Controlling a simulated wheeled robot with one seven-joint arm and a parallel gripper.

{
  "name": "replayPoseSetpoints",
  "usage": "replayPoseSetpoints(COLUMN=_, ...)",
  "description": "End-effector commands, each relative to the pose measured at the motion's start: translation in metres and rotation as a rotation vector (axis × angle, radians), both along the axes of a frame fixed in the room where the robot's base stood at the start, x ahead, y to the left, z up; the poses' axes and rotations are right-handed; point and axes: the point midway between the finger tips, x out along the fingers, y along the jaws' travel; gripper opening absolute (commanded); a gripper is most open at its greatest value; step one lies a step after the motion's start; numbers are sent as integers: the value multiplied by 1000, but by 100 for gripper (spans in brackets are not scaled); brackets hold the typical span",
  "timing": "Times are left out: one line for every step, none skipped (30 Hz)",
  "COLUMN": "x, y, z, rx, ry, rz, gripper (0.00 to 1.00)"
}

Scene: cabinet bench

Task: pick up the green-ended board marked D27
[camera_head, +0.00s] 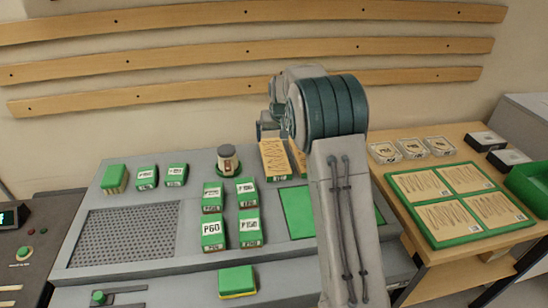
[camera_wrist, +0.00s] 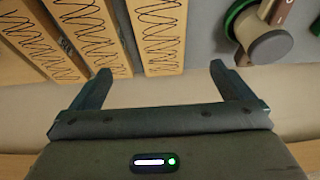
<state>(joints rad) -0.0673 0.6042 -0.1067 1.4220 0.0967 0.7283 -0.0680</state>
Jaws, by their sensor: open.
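Wooden boards with dark scribbles lie on the grey bench beneath my arm. One board (camera_head: 274,158) shows a green end toward the front; a second (camera_head: 298,160) is partly hidden by my arm. In the wrist view, three scribbled boards stand side by side: left (camera_wrist: 30,38), middle (camera_wrist: 88,38) and right (camera_wrist: 160,36). I cannot read D27 on any of them. My gripper (camera_wrist: 160,72) is open and empty. In the wrist picture the right board's near end lies between its fingers, with no contact visible. In the head view my gripper (camera_head: 268,130) is mostly hidden by my wrist.
A round grey-topped canister (camera_head: 228,159) stands left of the boards; it shows in the wrist view (camera_wrist: 262,46). Green blocks, including P60 (camera_head: 213,230) and P150 (camera_head: 250,228), stand in front. A green tray (camera_head: 432,236) of scribbled panels lies on the right table.

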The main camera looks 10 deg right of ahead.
Motion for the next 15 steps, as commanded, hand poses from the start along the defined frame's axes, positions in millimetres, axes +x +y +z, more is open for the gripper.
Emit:
replayPoseSetpoints(x=3, y=0, z=-3, rx=-1, ry=-1, rz=1, gripper=100)
replayPoseSetpoints(x=5, y=0, z=-7, rx=-1, ry=0, rz=1, gripper=100)
replayPoseSetpoints(x=7, y=0, z=-12, rx=-1, ry=1, rz=1, gripper=100)
replayPoseSetpoints(x=9, y=0, z=-16, rx=-1, ry=2, rz=1, gripper=100)
replayPoseSetpoints(x=11, y=0, z=-21, rx=-1, ry=2, rz=0, gripper=100)
replayPoseSetpoints(x=14, y=0, z=-28, rx=-1, ry=3, rz=0, gripper=100)
replayPoseSetpoints(x=16, y=0, z=-34, rx=-1, ry=3, rz=0, gripper=100)
replayPoseSetpoints(x=18, y=0, z=-39, rx=-1, ry=3, rz=0, gripper=100)
replayPoseSetpoints(x=21, y=0, z=-46, rx=-1, ry=1, rz=0, gripper=100)
replayPoseSetpoints(x=23, y=0, z=-51, rx=-1, ry=2, rz=0, gripper=100)
replayPoseSetpoints(x=25, y=0, z=-56, rx=-1, ry=2, rz=0, gripper=100)
replayPoseSetpoints(x=28, y=0, z=-62, rx=-1, ry=2, rz=0, gripper=100)
replayPoseSetpoints(x=29, y=0, z=-65, rx=-1, ry=1, rz=0, gripper=100)
replayPoseSetpoints(x=31, y=0, z=-69, rx=-1, ry=0, rz=0, gripper=100)
replayPoseSetpoints(x=32, y=0, z=-73, rx=-1, ry=0, rz=0, gripper=100)
